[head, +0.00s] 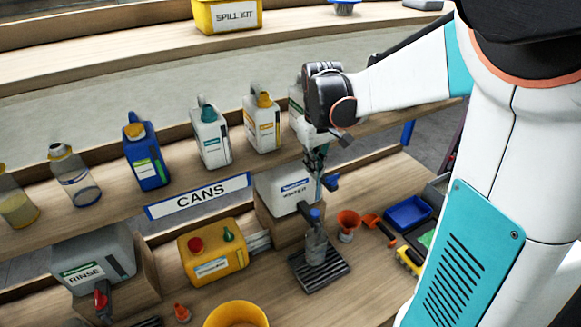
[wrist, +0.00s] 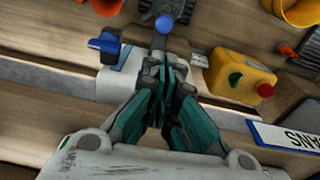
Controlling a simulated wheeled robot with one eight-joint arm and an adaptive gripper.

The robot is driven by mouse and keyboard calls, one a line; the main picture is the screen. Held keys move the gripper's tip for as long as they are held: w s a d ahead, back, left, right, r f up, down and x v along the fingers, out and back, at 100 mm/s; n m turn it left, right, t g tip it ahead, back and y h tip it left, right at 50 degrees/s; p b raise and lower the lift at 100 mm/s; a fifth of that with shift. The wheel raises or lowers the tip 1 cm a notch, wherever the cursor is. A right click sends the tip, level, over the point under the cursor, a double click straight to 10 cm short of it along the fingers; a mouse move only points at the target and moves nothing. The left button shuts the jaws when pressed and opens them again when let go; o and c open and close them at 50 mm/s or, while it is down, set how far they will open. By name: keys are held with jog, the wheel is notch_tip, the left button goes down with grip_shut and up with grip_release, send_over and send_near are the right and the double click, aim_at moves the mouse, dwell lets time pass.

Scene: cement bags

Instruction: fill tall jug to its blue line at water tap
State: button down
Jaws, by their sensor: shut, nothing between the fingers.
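The white water container (head: 283,185) with a blue label stands on a wooden block in the head view. A blue tap lever (head: 331,182) sticks out to its right. A blue tap part (head: 315,214) is in front, above a clear jug (head: 316,248). The jug stands upright on a black slatted drip tray (head: 338,278). Its blue line and water level cannot be made out. My gripper (head: 318,165) is shut and empty, pointing down over the container's top. In the wrist view my gripper (wrist: 165,85) shows closed fingers near the container, with the blue lever (wrist: 105,43) beyond.
A shelf of cans and bottles with a CANS sign (head: 200,196) runs behind and left. A yellow can (head: 213,252), an orange funnel (head: 348,224) and a blue bin (head: 408,212) stand around the tap. The RINSE container (head: 95,260) is at lower left.

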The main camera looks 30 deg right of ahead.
aim_at(315, 214)
jog(key=shift+s+d+r+g+p, duration=0.1)
jog(key=shift+d+r+g+p, duration=0.1)
jog(key=shift+r+g+p, duration=0.15)
jog(key=shift+f, duration=0.1)
notch_tip(315, 214, down, 14)
jog(key=shift+r, duration=0.1)
dwell(0.6)
jog(key=shift+b, duration=0.3)
